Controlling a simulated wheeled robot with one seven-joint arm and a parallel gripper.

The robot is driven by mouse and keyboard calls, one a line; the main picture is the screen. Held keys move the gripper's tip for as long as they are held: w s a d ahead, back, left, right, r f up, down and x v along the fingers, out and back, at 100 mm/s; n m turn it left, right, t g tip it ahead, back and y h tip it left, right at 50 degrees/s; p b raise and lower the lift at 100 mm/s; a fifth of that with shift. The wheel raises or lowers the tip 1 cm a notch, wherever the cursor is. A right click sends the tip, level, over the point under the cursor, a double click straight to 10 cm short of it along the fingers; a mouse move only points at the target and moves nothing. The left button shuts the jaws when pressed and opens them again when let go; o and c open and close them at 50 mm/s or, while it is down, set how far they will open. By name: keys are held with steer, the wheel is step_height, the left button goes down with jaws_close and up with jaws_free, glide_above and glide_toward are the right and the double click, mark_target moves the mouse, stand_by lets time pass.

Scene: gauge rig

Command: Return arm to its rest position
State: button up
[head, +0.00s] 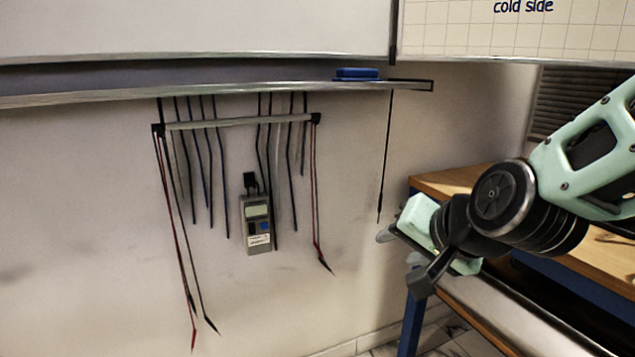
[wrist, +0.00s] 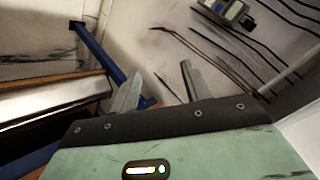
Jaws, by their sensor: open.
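My arm reaches in from the right side of the head view. My gripper (head: 384,232) is in front of the wooden workbench, with its fingertips pointing left toward the wall. In the wrist view, the two grey fingers of my gripper (wrist: 158,88) are apart, with nothing between them. The fingers are clear of the hanging leads and the meter. Part of the gripper is hidden behind the dark wrist parts in the head view.
A grey handheld meter (head: 258,222) hangs on the wall among several cables below a rail (head: 240,121). A blue eraser (head: 357,73) lies on the whiteboard ledge. A wooden bench (head: 452,181) with blue legs stands at right, beneath my arm. Wall space between meter and gripper is mostly clear.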

steer(key=s+f+n+g+h, duration=0.1)
steer(key=s+f+n+g, duration=0.25)
steer(key=s, duration=0.35)
steer(key=s+f+n+g+h, duration=0.1)
steer(key=s+f+n+g, duration=0.15)
steer(key=s+n, duration=0.35)
steer(key=s+f+n+g+h, duration=0.1)
steer(key=s+f+n+g, duration=0.2)
steer(key=s, duration=0.6)
step_height(320, 180, up, 26)
steer(key=p, duration=2.4)
steer(key=shift+w+d+p, duration=0.3)
steer(key=shift+w+p, duration=0.05)
steer(key=shift+d+f, duration=0.1)
steer(key=shift+d, duration=0.05)
